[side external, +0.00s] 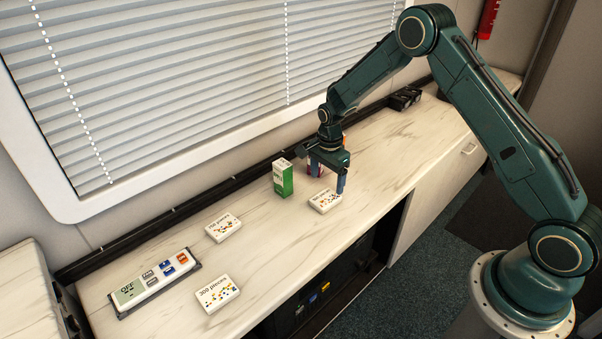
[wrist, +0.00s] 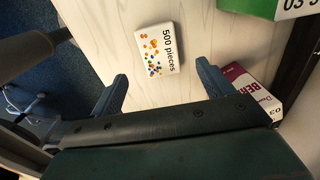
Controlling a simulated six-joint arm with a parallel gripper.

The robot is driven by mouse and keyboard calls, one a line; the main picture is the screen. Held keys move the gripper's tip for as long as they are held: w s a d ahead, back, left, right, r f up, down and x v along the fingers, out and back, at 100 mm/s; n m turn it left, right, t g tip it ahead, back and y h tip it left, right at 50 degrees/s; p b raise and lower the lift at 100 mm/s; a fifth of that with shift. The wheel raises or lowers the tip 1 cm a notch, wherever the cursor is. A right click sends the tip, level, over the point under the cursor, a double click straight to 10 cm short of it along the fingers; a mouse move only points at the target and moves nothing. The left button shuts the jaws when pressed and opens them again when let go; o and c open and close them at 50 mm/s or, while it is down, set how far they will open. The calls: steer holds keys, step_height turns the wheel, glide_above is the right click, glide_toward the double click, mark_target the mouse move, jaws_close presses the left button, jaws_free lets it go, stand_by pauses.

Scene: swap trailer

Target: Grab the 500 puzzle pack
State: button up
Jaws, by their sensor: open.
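The 500 puzzle pack is a small white box with coloured dots, lying flat on the counter; its "500 pieces" print reads clearly in the wrist view (wrist: 158,50). In the side view it is the white pack (side external: 325,201) just below my gripper (side external: 329,178). My gripper is open and points down above the counter. In the wrist view the pack lies beyond the gap between my fingertips (wrist: 163,80), and nothing is between them. Two similar white packs lie farther left, one near the window side (side external: 222,228) and one near the front edge (side external: 217,293).
A green and white box (side external: 284,178) stands left of my gripper. A magenta and white box (wrist: 250,88) is close to my right finger in the wrist view. A panel with coloured buttons (side external: 153,279) lies at the left. The counter (side external: 268,238) is clear between the packs.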

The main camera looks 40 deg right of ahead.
mark_target(326, 197)
steer(key=shift+f, duration=0.75)
steer(key=shift+f, duration=2.6)
steer(key=c, duration=1.1)
steer(key=shift+r, duration=0.15)
step_height(326, 197, up, 20)
steer(key=shift+f, duration=0.1)
